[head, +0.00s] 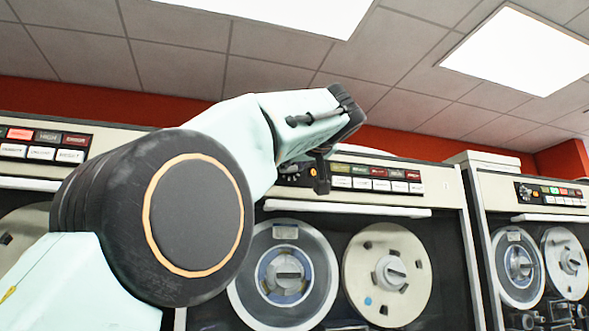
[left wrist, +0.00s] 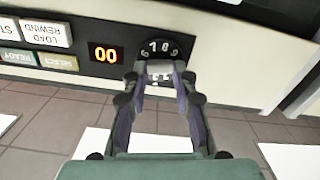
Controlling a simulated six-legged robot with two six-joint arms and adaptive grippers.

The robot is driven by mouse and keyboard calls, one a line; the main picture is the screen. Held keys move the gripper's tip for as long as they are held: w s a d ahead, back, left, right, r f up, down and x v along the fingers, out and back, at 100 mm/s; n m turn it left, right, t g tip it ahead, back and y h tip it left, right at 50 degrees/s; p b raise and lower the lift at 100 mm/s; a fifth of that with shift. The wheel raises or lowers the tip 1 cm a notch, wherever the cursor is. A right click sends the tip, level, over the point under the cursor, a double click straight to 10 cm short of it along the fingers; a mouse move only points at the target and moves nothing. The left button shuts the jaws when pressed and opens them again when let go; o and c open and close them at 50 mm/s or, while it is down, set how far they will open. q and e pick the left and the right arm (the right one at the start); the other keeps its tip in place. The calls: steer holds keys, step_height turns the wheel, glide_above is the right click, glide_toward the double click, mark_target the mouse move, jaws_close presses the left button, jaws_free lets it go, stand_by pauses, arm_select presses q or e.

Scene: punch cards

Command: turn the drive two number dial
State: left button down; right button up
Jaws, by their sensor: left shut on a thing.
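The number dial (left wrist: 159,48) is a round black dial with white digits, "1" and "0" legible, in the left wrist view, which looks upside down. In the head view its black panel (head: 291,179) is on the middle tape drive (head: 450,215), partly hidden by my arm. My left gripper (left wrist: 160,76) has its fingers closed in on the dial's pale knob and is shut on it. In the head view the left gripper (head: 321,178) is in front of the panel, seen small and from below. My right gripper is not in view.
An orange display (left wrist: 106,53) reading "00" is beside the dial. Lit buttons (left wrist: 45,33) sit close by on the same panel. Two tape reels (head: 387,275) are below it. Another drive (head: 520,220) stands to the right, and one to the left.

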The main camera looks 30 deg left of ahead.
arm_select(q)
steer(key=shift+f+n, duration=0.2)
steer(key=shift+n, duration=0.3)
steer(key=c, duration=1.1)
jaws_free()
steer(key=shift+r, duration=0.1)
steer(key=shift+o, duration=0.2)
steer(key=shift+s+d+r, duration=0.1)
steer(key=v, duration=0.7)
steer(key=shift+s+d, duration=0.1)
